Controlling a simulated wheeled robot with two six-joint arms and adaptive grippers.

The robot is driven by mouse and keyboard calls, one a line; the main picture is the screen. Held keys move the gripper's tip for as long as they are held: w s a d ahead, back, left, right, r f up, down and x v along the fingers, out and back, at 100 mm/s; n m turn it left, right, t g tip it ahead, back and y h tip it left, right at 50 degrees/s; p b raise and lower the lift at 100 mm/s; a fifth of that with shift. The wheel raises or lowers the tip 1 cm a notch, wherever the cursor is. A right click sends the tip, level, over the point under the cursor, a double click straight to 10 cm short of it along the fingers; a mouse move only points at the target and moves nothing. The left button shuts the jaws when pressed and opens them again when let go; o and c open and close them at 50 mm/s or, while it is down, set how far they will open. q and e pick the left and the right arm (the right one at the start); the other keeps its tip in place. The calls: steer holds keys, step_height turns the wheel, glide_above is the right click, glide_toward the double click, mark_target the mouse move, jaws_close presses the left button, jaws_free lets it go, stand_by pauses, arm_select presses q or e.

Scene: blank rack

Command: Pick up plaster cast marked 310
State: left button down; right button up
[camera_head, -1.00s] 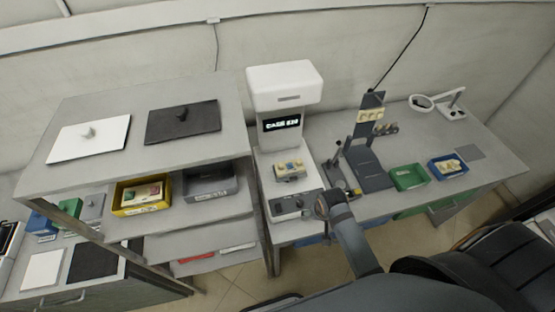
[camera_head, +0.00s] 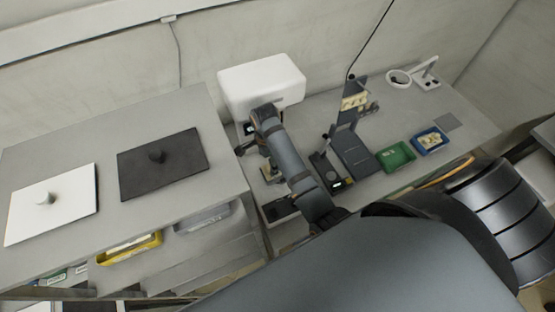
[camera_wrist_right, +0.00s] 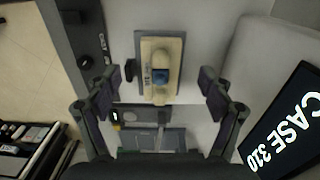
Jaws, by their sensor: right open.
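A cream plaster cast (camera_wrist_right: 174,52) with a blue block on its top lies on a flat surface in the right wrist view. In the head view, my right gripper (camera_head: 267,166) is in front of the white machine, and my arm mostly hides the cast. A lit display (camera_wrist_right: 283,130) beside it reads CASE 310. My left gripper is not in view.
The white machine (camera_head: 262,84) stands close behind my right gripper. A dark stand (camera_head: 352,150), a green bin (camera_head: 396,156) and a blue bin (camera_head: 430,140) are to the right. A shelf (camera_head: 110,115) with a white and a dark plate stands left.

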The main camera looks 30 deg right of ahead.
mark_target(268, 167)
steer(key=shift+w+f, duration=0.15)
step_height(268, 167, down, 4)
steer(key=shift+p, duration=1)
steer(key=shift+f, duration=0.5)
steer(key=shift+c, duration=0.4)
steer(key=c, duration=1.4)
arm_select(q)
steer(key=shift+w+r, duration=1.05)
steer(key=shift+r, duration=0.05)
